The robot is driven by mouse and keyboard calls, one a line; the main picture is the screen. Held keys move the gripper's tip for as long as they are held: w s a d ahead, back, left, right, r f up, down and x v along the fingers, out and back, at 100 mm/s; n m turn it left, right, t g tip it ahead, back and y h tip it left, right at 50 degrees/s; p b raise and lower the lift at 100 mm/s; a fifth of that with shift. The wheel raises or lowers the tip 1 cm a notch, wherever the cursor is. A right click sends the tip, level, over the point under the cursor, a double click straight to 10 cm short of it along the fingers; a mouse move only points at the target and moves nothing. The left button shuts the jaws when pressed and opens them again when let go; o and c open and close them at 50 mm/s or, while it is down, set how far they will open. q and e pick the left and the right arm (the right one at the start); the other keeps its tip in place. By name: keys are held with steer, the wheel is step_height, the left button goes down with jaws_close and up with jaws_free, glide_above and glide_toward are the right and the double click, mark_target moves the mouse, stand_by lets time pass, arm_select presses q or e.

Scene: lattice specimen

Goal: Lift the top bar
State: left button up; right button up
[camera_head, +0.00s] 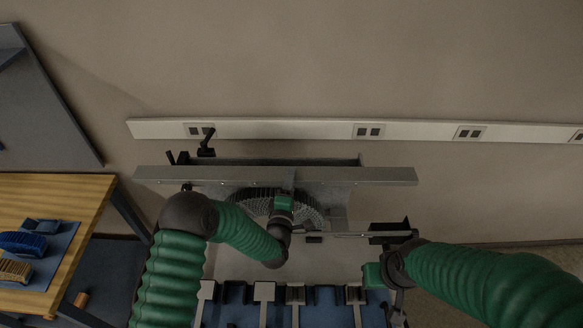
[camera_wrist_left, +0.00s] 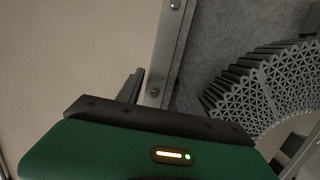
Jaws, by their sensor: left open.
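The top bar (camera_head: 220,175) is a long grey metal beam lying level across the rig in the head view. In the left wrist view the bar (camera_wrist_left: 166,50) runs steeply up the picture, with bolts along it. A grey arched lattice specimen (camera_head: 262,204) sits below it and shows its triangular cells in the left wrist view (camera_wrist_left: 262,82). My left gripper (camera_head: 285,192) is open at the middle of the bar, close to its near edge; contact cannot be told. One dark finger (camera_wrist_left: 131,86) shows beside the bar. My right gripper (camera_head: 374,272) is low at right, its jaws unclear.
A black clamp lever (camera_head: 206,142) stands behind the bar's left part. A wooden table (camera_head: 62,195) with blue and tan pieces is at left. A white socket rail (camera_head: 300,129) runs along the wall. Several grey-and-blue fixtures (camera_head: 264,292) stand in front.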

arm_select(q)
steer(key=shift+w+d+r, duration=0.15)
steer(key=shift+w+d, duration=0.2)
steer(key=shift+w, duration=0.35)
steer(key=shift+w+d, duration=0.2)
steer(key=shift+d, duration=0.05)
steer(key=shift+d+r+p, duration=0.1)
steer(key=shift+p, duration=0.2)
steer(key=shift+s+a+r, duration=0.1)
steer(key=shift+s+a, duration=0.2)
steer(key=shift+a, duration=0.3)
steer(key=shift+c, duration=0.6)
steer(key=shift+w+a, duration=0.25)
steer(key=c, duration=0.5)
steer(key=shift+c, duration=1)
steer(key=shift+d, duration=0.25)
jaws_close()
arm_select(e)
steer(key=shift+s+r, duration=0.35)
steer(key=shift+r, duration=0.3)
